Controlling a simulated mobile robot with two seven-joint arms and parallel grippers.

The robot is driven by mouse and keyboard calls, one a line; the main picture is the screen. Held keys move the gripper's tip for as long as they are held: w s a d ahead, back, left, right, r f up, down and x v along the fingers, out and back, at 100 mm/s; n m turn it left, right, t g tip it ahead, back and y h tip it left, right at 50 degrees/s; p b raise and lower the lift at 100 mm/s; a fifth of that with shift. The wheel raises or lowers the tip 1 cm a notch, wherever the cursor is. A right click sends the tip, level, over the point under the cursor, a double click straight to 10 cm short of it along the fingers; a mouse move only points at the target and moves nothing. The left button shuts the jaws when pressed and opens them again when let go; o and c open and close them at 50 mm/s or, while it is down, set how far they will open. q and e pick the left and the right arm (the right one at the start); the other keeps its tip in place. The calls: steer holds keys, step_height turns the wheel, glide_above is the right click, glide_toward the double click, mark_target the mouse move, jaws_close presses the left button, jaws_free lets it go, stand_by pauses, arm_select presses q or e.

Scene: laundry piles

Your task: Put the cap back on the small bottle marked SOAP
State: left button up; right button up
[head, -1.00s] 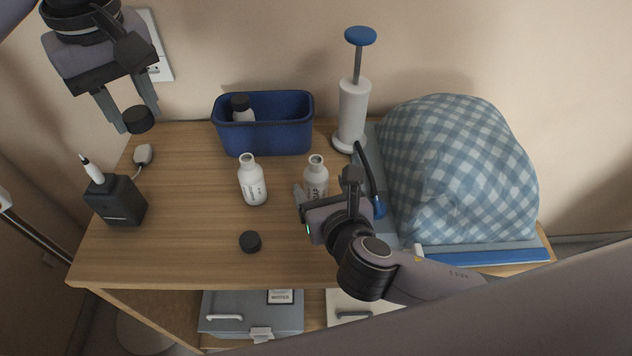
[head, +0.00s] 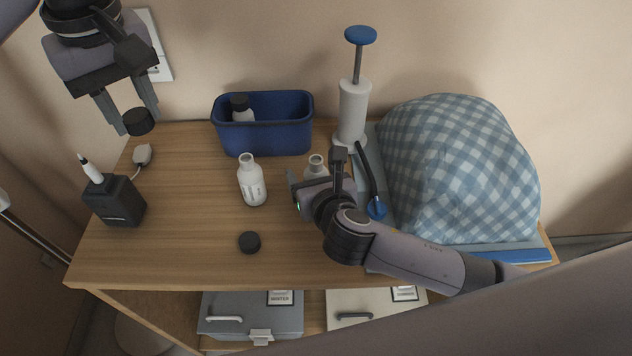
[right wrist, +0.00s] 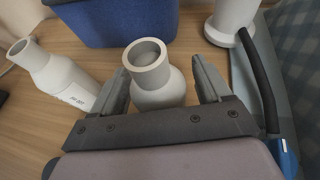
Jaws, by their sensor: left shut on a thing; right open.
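My left gripper (head: 138,112) is shut on a black cap (head: 138,122), held up above the table's back left corner. A small white uncapped bottle (head: 316,164) stands upright on the table; its label, partly readable earlier as SOAP, is now hidden by my right arm. It also shows in the right wrist view (right wrist: 152,78). My right gripper (right wrist: 160,72) is open with its fingers on either side of this bottle; whether they touch it I cannot tell. A second open white bottle (head: 252,182) stands to its left. Another black cap (head: 249,242) lies on the table in front.
A blue bin (head: 268,136) with a dark-capped bottle (head: 241,110) inside stands at the back. A white pump with a blue knob (head: 352,112) stands behind the soap bottle. A checked cloth pile (head: 460,170) fills the right. A black box (head: 116,202) stands left.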

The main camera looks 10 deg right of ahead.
steer(key=shift+c, duration=0.2)
steer(key=c, duration=1)
steer(key=shift+c, duration=0.3)
arm_select(q)
steer(key=shift+r, duration=0.1)
